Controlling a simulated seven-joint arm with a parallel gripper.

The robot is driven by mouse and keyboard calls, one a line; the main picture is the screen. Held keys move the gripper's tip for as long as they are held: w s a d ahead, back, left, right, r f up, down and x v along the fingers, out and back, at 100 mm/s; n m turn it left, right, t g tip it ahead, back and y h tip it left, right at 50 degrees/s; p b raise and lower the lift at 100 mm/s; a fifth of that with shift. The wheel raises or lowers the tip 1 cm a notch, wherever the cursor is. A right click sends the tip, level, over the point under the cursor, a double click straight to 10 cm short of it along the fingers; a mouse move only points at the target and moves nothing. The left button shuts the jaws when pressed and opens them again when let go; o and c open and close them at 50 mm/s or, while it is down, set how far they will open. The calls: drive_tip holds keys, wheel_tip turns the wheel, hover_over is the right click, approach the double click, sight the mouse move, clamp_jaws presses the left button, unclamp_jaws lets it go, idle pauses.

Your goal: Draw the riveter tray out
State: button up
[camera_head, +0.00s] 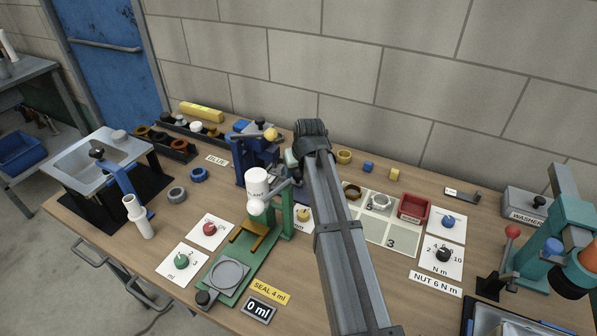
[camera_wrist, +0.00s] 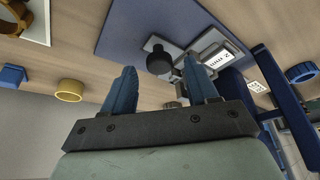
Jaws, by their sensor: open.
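A blue bench machine (camera_head: 246,168), with a yellow ball on top, stands at the back centre; it looks like the riveter. In the wrist view its blue base plate (camera_wrist: 135,25) carries a pale slide with a black knob (camera_wrist: 158,60), probably the riveter tray. My gripper (camera_wrist: 161,75) is open, its two blue fingers pointing at this knob, with nothing between them. The knob appears just past the fingertips; I cannot tell whether they touch. In the head view my arm hides the fingertips and the tray.
A green dispensing stand (camera_head: 240,265) with a white bottle (camera_head: 257,184) stands close in front. A numbered mat (camera_head: 375,228) and red bin (camera_head: 413,207) lie further right. The wall is behind.

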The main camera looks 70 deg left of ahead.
drive_tip(key=shift+a+f, duration=0.2)
drive_tip(key=shift+f, duration=0.25)
drive_tip(key=shift+c, duration=0.3)
clamp_jaws()
